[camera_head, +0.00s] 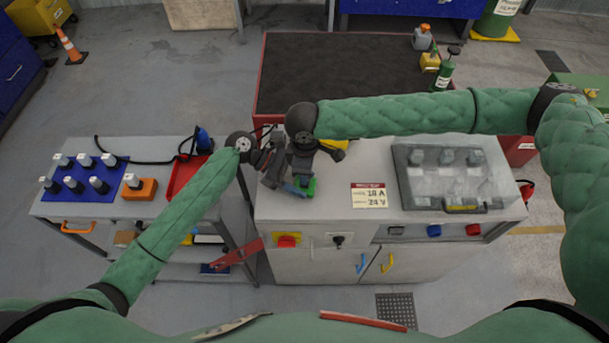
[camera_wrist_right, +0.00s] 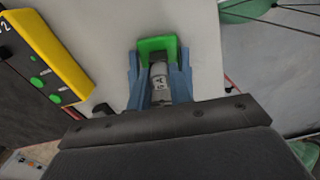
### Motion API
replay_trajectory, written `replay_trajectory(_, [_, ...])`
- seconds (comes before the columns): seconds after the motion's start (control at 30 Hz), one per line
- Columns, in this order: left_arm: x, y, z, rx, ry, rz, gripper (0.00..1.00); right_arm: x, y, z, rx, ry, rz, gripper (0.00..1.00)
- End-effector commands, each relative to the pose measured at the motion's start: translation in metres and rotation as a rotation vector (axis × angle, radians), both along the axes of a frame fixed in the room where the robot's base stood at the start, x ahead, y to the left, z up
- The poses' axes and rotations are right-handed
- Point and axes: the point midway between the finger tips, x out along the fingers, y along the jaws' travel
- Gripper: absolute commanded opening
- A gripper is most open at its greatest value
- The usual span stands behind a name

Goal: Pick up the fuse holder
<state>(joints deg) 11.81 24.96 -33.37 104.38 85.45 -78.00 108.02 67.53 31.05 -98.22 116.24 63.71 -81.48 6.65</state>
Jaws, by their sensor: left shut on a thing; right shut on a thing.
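My right gripper (camera_wrist_right: 160,98) is shut, its blue fingers on either side of a grey, marked cylinder that looks like the fuse holder (camera_wrist_right: 158,80). A green block (camera_wrist_right: 157,47) sits at the fingertips, just beyond the cylinder. In the head view this gripper (camera_head: 298,190) is over the left part of the grey cabinet top (camera_head: 330,220), beside the green piece (camera_head: 309,187). My left gripper (camera_head: 270,170) is close beside it at the cabinet's left edge. It is shut, but what it holds is hidden among dark parts.
Several similar grey-capped pieces stand on a blue mat (camera_head: 75,193) on the left cart, near an orange block (camera_head: 140,190) and red tray (camera_head: 185,175). A clear-lidded case (camera_head: 450,175) and label card (camera_head: 369,196) lie on the cabinet. A yellow device (camera_wrist_right: 45,60) is near my right gripper.

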Motion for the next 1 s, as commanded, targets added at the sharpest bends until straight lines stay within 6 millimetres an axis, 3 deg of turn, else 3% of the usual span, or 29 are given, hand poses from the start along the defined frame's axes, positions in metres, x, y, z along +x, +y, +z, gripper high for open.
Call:
replay_trajectory(0.27, [0.000, 0.000, -0.001, 0.001, 0.001, 0.000, 0.44, 0.001, 0.000, 0.009, 0.002, -0.001, 0.000, 0.00])
replay_trajectory(0.7, [0.000, 0.000, -0.001, 0.001, 0.001, 0.000, 0.44, 0.000, 0.000, 0.082, 0.002, -0.002, 0.000, 0.00])
replay_trajectory(1.0, [0.000, 0.000, -0.001, 0.001, 0.001, 0.000, 0.44, 0.000, 0.000, 0.100, 0.001, -0.001, 0.000, 0.00])
